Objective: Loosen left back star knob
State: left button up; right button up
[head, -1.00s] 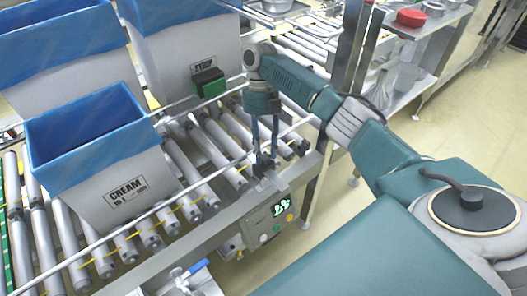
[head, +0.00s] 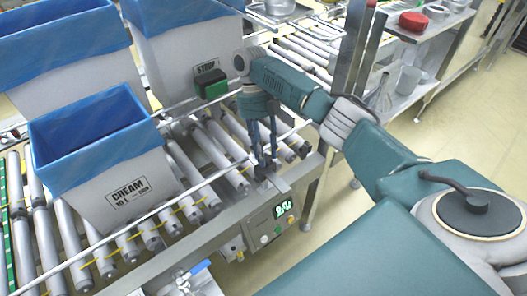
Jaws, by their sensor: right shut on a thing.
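My right gripper (head: 262,168) points down at the near side frame of the roller conveyor. Its fingers are shut on a small dark star knob at the rail mount; the knob is mostly hidden between the fingertips, so its shape and how loose it is cannot be told. The thin metal guide rail (head: 196,187) runs along the conveyor close to the fingers. My left gripper is not in view.
A CREAM box (head: 127,194) with a blue liner stands on the rollers to the left. Another lined box (head: 175,62) stands behind, beside a green-and-black block (head: 211,84). A control panel (head: 270,222) is below the gripper. A steel post (head: 353,50) stands at right.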

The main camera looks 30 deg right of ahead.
jog(key=o, duration=1.1)
jog(key=shift+s+r, duration=0.1)
jog(key=shift+s, duration=0.05)
jog(key=v, duration=0.7)
jog(key=shift+r, duration=0.2)
jog(key=shift+d, duration=0.1)
